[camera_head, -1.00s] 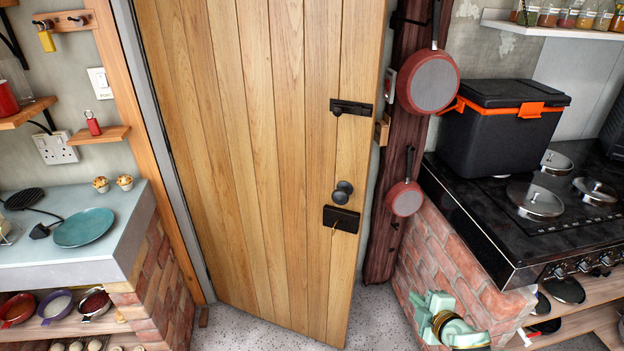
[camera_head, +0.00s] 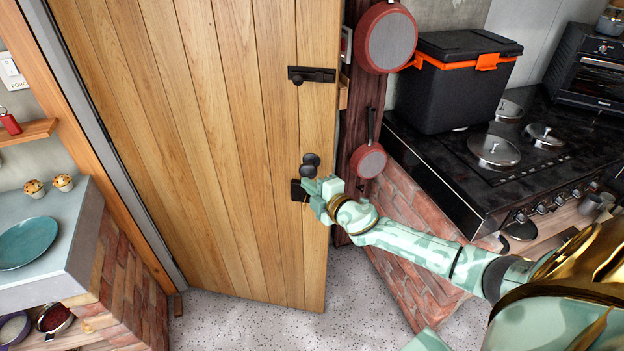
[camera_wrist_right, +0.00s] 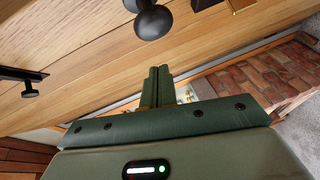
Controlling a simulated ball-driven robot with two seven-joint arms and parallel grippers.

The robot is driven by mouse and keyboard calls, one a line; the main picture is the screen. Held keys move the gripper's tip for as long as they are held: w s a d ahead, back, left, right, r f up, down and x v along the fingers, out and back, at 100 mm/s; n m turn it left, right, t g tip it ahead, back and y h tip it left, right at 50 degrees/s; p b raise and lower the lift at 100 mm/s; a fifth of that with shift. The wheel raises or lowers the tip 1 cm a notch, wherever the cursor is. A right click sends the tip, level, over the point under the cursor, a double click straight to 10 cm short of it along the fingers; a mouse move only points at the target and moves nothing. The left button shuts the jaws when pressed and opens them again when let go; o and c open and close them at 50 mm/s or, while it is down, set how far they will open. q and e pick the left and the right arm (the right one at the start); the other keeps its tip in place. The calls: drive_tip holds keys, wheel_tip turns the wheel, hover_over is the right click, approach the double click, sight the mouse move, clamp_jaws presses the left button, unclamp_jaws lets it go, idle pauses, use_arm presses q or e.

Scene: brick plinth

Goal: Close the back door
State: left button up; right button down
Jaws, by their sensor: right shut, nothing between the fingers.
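The back door (camera_head: 220,130) is a tall plank door that stands ajar, its free edge on the right apart from the dark post. It carries a black bolt (camera_head: 311,75), a dark round knob (camera_head: 310,165) and a black lock plate (camera_head: 298,191). My right gripper (camera_head: 318,188) is shut and empty, just by the knob and lock plate at the door's free edge. In the right wrist view the closed fingers (camera_wrist_right: 157,86) lie close to the door face, with the knob (camera_wrist_right: 153,20) above them. Contact with the door cannot be told. My left gripper is not in view.
Red pans (camera_head: 387,40) hang on the post. A counter with a teal plate (camera_head: 28,243) is at the left. The speckled floor (camera_head: 235,325) before the door is clear.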

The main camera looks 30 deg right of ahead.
drive_tip(key=w+d, duration=0.1)
drive_tip(key=w+d+f+b, duration=0.1)
drive_tip(key=shift+w+d, duration=0.35)
drive_tip(key=shift+r, duration=0.1)
drive_tip(key=shift+b, duration=0.3)
